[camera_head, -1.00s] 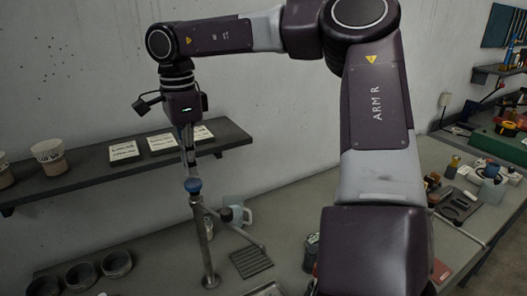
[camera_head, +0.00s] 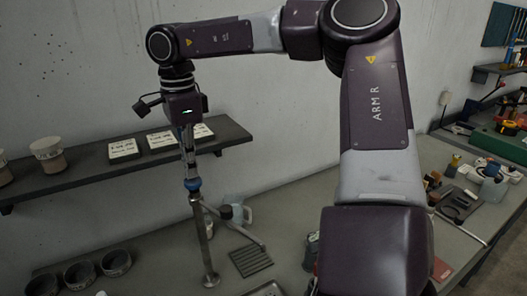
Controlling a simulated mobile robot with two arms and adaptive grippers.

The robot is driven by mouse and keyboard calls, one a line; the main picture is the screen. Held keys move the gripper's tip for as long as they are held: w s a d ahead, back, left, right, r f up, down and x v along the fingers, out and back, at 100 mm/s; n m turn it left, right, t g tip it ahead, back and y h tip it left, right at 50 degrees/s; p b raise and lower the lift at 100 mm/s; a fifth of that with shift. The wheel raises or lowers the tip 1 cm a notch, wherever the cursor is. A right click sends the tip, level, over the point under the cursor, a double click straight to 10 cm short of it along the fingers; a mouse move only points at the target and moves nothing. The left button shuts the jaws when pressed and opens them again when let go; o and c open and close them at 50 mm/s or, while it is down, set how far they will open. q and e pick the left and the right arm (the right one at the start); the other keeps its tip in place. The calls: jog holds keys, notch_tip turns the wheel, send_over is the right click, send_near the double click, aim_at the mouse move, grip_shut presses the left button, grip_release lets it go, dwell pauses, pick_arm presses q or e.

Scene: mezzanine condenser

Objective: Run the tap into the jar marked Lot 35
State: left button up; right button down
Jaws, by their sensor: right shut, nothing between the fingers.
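The tap is a grey metal post (camera_head: 203,240) on the bench, with a blue knob (camera_head: 193,184) on top and a thin spout (camera_head: 240,229) slanting right. My right gripper (camera_head: 190,172) points straight down, shut and empty, its fingertips at the blue knob. I cannot tell whether they touch it. Pale jars stand on the wall shelf at left, one whole jar (camera_head: 49,155) and one cut by the frame edge (camera_head: 4,170). Their markings are too small to read, so I cannot tell which is Lot 35. My left gripper is out of view.
A slotted drain grate (camera_head: 250,260) lies below the spout's end. A pale jug (camera_head: 241,212) stands behind the tap. Several dark round cups (camera_head: 80,275) sit front left. The shelf (camera_head: 100,169) bears white cards (camera_head: 123,148). Tools and bottles crowd the right bench.

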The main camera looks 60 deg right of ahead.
jog(key=shift+f+b, duration=0.65)
jog(key=shift+f, duration=0.45)
dwell(1.4)
jog(key=shift+r+p, duration=2.25)
jog(key=shift+r, duration=0.4)
jog(key=shift+f, duration=0.1)
